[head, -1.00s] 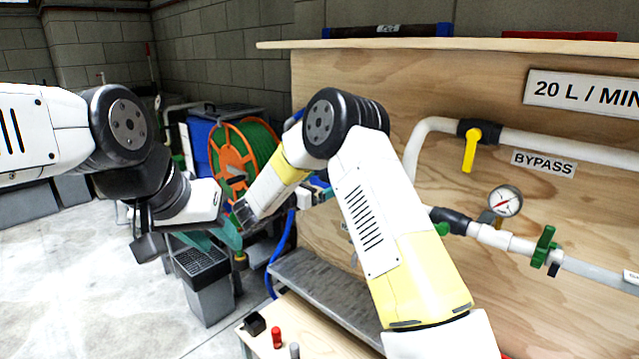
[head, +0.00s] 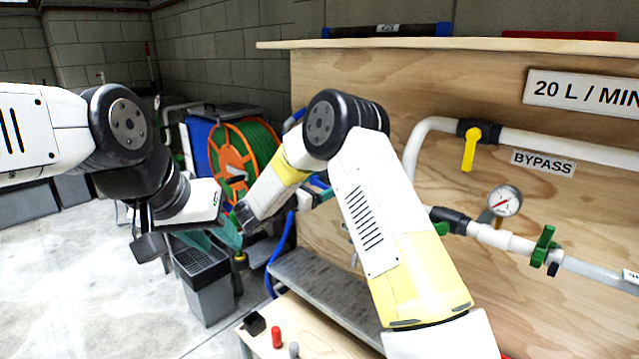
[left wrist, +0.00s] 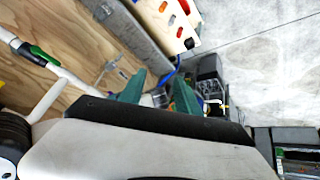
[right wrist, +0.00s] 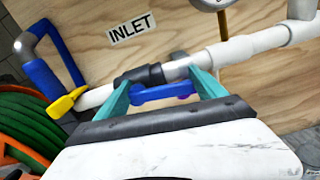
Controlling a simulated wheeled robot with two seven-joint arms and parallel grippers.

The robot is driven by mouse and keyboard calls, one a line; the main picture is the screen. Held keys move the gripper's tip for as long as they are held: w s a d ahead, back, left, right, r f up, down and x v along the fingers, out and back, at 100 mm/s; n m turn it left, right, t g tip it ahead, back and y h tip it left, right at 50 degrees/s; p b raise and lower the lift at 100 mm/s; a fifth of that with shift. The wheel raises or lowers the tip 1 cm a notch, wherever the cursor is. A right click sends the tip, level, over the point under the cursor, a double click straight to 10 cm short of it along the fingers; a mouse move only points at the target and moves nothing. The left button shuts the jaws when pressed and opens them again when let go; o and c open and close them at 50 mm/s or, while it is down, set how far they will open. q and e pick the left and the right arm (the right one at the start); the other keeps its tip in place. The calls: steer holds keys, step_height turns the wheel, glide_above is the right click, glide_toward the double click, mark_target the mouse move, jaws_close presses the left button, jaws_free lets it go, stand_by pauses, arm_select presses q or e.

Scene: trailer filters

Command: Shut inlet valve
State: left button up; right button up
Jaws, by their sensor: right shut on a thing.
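The inlet valve has a blue handle (right wrist: 152,95) in the right wrist view, on a black valve body (right wrist: 148,75) below the INLET label (right wrist: 130,27). The handle lies roughly along the pipe, at a slight angle to it. My right gripper (right wrist: 163,88) has its teal fingers at either end of the handle and is shut on it. In the head view the right wrist reaches down-left and the inlet valve is hidden. My left gripper (left wrist: 158,93) is empty, its teal fingers apart; it also shows in the head view (head: 208,238).
The white pipe (right wrist: 245,48) runs along the plywood board. A yellow-ended blue hose (right wrist: 45,90) and a green hose reel (head: 240,155) are at the left. A metal shelf (head: 320,290) lies under the board. The bypass valve's yellow handle (head: 470,150) hangs down.

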arm_select(q)
steer(key=shift+c, duration=0.2)
steer(key=shift+w, duration=0.1)
steer(key=c, duration=0.4)
steer(key=shift+w+r, duration=0.3)
steer(key=shift+c, duration=1.4)
steer(key=shift+m+g, duration=0.4)
steer(key=shift+m, duration=0.5)
steer(key=w+r, duration=0.2)
steer(key=w, duration=0.1)
steer(key=w+r, duration=0.2)
steer(key=w, duration=0.1)
steer(key=w+d+r, duration=0.1)
steer(key=w+r, duration=0.1)
steer(key=w, duration=0.1)
steer(key=shift+w, duration=0.35)
jaws_close()
steer(key=r+m+g, duration=0.2)
steer(key=m+g, duration=0.1)
steer(key=m, duration=0.3)
glide_above(327, 186)
steer(key=s+a, duration=0.2)
steer(key=s, duration=0.2)
steer(key=shift+m, duration=0.3)
steer(key=x, duration=0.5)
steer(key=a+x, duration=0.1)
steer(key=x, duration=0.8)
steer(key=shift+w+a+f, duration=0.1)
steer(key=shift+w+f, duration=0.1)
steer(key=shift+f, duration=0.25)
